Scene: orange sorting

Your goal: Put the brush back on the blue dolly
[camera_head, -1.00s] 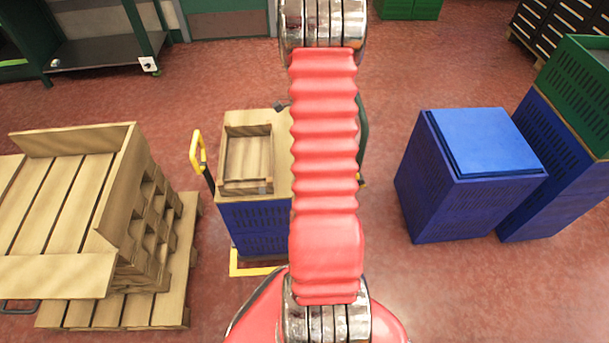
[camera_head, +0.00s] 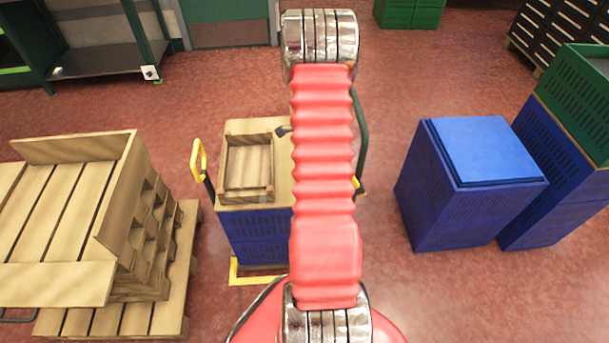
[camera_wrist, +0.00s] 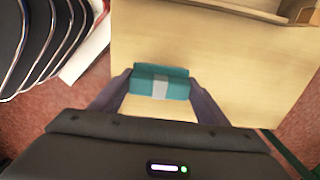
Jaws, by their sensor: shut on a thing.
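My gripper (camera_wrist: 160,82) shows in the wrist view, its two dark fingers shut on a teal block with a grey band, which I take for the brush (camera_wrist: 145,86). The brush lies across between the fingertips, over a bare pale wooden top (camera_wrist: 240,85). I cannot tell whether it touches that top. In the head view the wooden top (camera_head: 283,178) covers blue crates (camera_head: 255,235) on a yellow frame with a yellow handle; my red arm hides part of it, the brush and most of the gripper. No clearly separate blue dolly shows.
A wooden tray (camera_head: 249,197) sits on the left of the wooden top. Pallets (camera_head: 60,215) stand at the left. A blue stack with a blue lid (camera_head: 485,150) stands at the right, beside blue and green crates (camera_head: 575,95). Red floor is free between.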

